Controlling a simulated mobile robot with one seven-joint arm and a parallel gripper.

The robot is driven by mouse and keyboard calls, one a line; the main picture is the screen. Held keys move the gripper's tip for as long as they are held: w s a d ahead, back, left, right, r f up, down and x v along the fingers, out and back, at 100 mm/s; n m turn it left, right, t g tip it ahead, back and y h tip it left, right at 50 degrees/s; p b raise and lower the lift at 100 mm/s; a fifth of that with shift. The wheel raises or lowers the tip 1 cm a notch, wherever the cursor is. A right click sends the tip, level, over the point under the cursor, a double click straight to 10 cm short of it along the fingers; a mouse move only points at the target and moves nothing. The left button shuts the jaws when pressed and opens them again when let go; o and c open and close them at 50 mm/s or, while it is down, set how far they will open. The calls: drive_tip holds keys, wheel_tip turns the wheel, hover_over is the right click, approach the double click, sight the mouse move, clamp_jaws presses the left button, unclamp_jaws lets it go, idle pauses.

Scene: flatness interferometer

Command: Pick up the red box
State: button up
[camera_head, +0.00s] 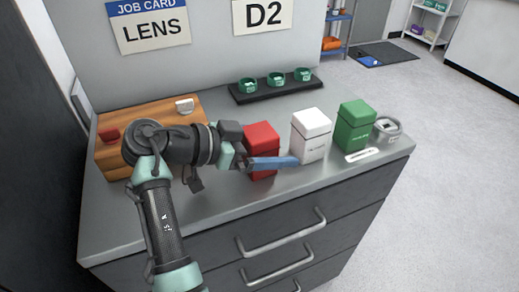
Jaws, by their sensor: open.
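The red box (263,139) stands upright on the grey worktop, left of a white box (311,136) and a green box (354,127). My gripper (272,162) is in front of the red box, and a blue finger crosses its lower front. The gripper is open. I cannot tell whether the finger touches the box.
A wooden block (189,109) with small pieces lies at the left. A black rack (277,89) with green rings stands at the back. A grey round container (387,128) and a white label strip (361,155) are at the right. The front worktop is clear.

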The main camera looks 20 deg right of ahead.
drive_tip(key=shift+d, duration=0.1)
drive_tip(key=shift+c, duration=0.3)
drive_tip(key=c, duration=1.4)
drive_tip(key=shift+c, duration=0.3)
drive_tip(key=shift+r, duration=0.1)
